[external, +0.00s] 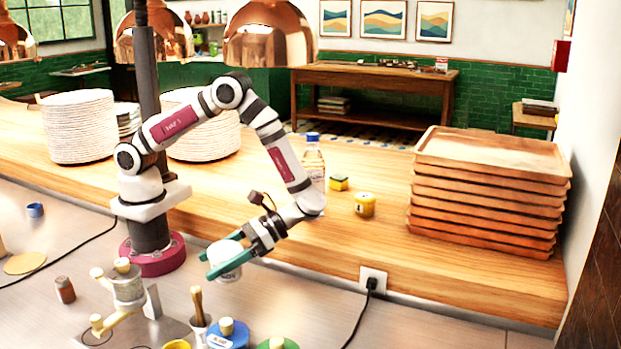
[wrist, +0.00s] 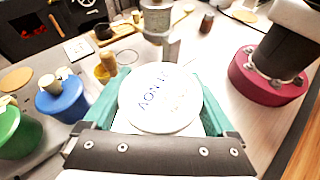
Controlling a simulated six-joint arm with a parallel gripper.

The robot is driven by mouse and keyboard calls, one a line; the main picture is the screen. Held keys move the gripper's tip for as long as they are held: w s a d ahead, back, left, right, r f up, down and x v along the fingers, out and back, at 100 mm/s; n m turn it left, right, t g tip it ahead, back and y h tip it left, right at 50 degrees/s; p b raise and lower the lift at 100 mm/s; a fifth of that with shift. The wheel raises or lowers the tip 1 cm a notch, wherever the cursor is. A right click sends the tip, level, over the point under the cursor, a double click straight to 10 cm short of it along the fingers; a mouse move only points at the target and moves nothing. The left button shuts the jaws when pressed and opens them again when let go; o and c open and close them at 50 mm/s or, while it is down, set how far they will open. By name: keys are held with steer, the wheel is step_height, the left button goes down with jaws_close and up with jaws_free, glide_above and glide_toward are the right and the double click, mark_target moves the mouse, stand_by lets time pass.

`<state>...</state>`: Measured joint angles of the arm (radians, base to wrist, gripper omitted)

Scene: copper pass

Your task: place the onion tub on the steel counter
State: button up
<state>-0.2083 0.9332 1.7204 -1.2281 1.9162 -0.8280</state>
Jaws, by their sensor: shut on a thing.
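The onion tub (external: 225,259) is white and round, and its white lid (wrist: 160,98) carries dark lettering in the wrist view. My gripper (external: 229,264) has teal fingers, which are closed on the tub's two sides; they also show in the wrist view (wrist: 160,110). The tub is over the pale steel counter (external: 310,306), the lower surface in front of the wooden ledge, to the right of my base. I cannot tell whether its underside touches the counter. Its lower sides are mostly hidden in the wrist view.
A blue tub (external: 227,335), a green tub (external: 277,343) and a pot with a wooden handle (external: 199,322) stand near the front edge. A metal device (external: 126,288) stands left of them. A black cord (external: 358,318) crosses the counter, which is otherwise clear at right.

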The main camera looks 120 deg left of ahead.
steer(key=w+d+r+n+t+h, duration=0.1)
steer(key=w+d+n+t+h, duration=0.25)
steer(key=w+n+t, duration=0.75)
steer(key=w+a+n+t+y, duration=0.5)
steer(key=w+n+t+y, duration=0.1)
steer(key=w+n+t, duration=0.15)
steer(key=shift+t+h, duration=0.35)
steer(key=shift+t, duration=0.1)
step_height(320, 180, down, 9)
steer(key=shift+a+r, duration=0.15)
